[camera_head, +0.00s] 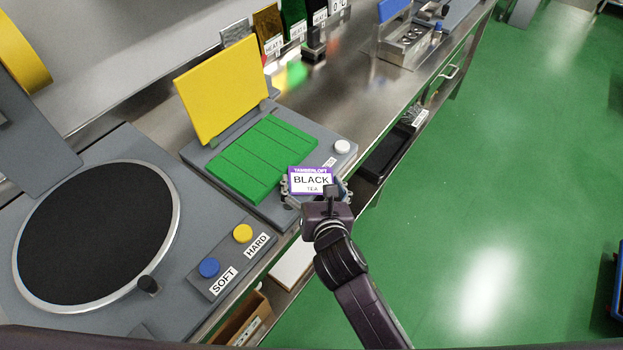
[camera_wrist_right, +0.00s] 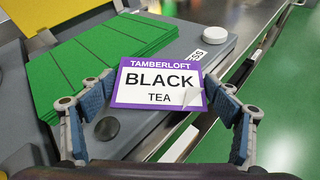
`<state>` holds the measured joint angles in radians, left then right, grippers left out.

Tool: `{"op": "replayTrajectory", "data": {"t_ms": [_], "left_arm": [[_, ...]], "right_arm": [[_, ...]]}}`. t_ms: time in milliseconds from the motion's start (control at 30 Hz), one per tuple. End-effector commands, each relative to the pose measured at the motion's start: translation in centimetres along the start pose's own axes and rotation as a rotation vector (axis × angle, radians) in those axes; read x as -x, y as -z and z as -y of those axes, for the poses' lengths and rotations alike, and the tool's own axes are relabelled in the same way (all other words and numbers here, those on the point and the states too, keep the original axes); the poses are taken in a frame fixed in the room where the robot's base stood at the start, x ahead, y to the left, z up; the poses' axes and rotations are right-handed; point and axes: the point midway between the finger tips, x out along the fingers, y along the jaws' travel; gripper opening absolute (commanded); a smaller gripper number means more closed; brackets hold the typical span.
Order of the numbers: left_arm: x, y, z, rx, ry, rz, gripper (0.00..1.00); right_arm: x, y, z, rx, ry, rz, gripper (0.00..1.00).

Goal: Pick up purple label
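The purple label (camera_head: 310,181) is a white card with a purple border reading "TAMBERLOFT BLACK TEA". It is face up over the right front edge of the grey press, and its lower right corner curls up in the right wrist view (camera_wrist_right: 160,82). Whether the label is clear of the press surface cannot be told. My left gripper is not in view.
The grey press (camera_head: 276,207) has a green slatted pad (camera_head: 262,158), a raised yellow plate (camera_head: 222,88) and a white button (camera_head: 342,147). A round black plate (camera_head: 97,235) with SOFT and HARD buttons stands at left. Black trays (camera_head: 388,153) sit below the counter.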

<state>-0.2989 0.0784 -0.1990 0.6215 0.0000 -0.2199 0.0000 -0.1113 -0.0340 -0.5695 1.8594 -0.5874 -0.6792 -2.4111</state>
Motion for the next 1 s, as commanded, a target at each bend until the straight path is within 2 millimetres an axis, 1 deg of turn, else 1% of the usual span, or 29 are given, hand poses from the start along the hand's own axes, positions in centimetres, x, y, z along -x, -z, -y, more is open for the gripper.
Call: {"op": "replayTrajectory", "data": {"t_ms": [33,67,367,467,567,633,767,867,1000], "left_arm": [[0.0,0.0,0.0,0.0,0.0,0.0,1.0],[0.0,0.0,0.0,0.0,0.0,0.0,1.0],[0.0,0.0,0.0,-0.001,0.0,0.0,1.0],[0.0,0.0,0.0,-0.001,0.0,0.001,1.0],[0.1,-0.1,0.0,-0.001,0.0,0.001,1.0],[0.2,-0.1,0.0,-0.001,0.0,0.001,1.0],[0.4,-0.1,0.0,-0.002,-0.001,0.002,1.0],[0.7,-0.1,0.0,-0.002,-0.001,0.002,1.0],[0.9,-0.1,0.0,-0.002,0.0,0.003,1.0]], "right_arm": [[0.0,0.0,0.0,0.0,0.0,0.0,0.74],[0.0,0.0,0.0,0.0,0.0,0.0,0.71],[0.0,0.0,0.0,0.0,0.0,0.0,0.71],[0.1,-0.3,0.0,0.0,0.0,0.001,0.71],[0.3,-0.9,-0.2,0.0,0.0,0.003,0.71],[0.6,-1.7,-0.3,0.001,-0.001,0.004,0.71],[1.5,-4.0,-0.8,0.001,-0.002,0.007,0.71],[2.5,-6.4,-1.3,0.001,-0.003,0.009,0.71],[4.1,-10.3,-2.1,0.0,-0.003,0.011,0.71]]}}
